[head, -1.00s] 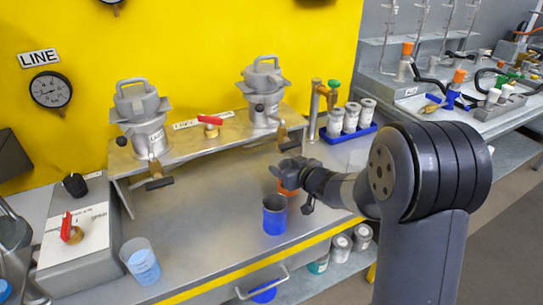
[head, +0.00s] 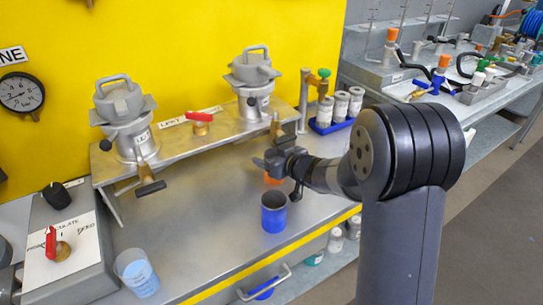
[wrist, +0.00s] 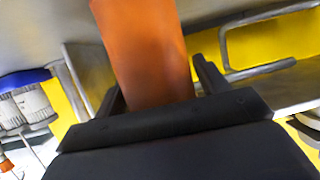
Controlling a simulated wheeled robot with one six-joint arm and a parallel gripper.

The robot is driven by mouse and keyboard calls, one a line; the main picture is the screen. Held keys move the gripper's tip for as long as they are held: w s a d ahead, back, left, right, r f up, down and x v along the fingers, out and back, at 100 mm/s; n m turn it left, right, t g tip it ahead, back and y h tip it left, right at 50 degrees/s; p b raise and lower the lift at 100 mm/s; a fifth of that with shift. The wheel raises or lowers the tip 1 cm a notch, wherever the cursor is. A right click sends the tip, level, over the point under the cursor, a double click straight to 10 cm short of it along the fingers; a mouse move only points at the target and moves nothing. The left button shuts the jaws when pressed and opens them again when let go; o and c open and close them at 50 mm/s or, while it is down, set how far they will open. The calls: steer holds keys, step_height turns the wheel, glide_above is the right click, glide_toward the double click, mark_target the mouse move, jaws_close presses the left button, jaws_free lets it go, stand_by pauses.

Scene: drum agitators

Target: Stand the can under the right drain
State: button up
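An orange can (wrist: 145,50) fills the middle of the wrist view, between my two fingers, which sit close against its sides. In the head view only a small part of the orange can (head: 272,179) shows below my gripper (head: 266,163); the rest is hidden. I cannot tell whether its base touches the bench. The right drum (head: 252,85) stands on the raised shelf, and its drain (head: 276,128) is above and just behind my gripper. The left drum (head: 122,115) has its own drain with a dark handle (head: 150,187).
A blue can (head: 273,214) stands on the bench just in front of my gripper. A clear beaker with blue contents (head: 136,274) stands at the front left. A blue rack of white bottles (head: 330,125) is right of the shelf (head: 190,138). The middle bench (head: 195,225) is clear.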

steer(key=shift+o, duration=0.5)
steer(key=shift+r, duration=0.1)
steer(key=shift+s+d+r, duration=0.15)
steer(key=shift+r, duration=0.05)
steer(key=p+v, duration=0.2)
steer(key=v, duration=0.9)
steer(key=shift+s, duration=0.3)
steer(key=shift+o, duration=0.4)
steer(key=shift+d, duration=0.15)
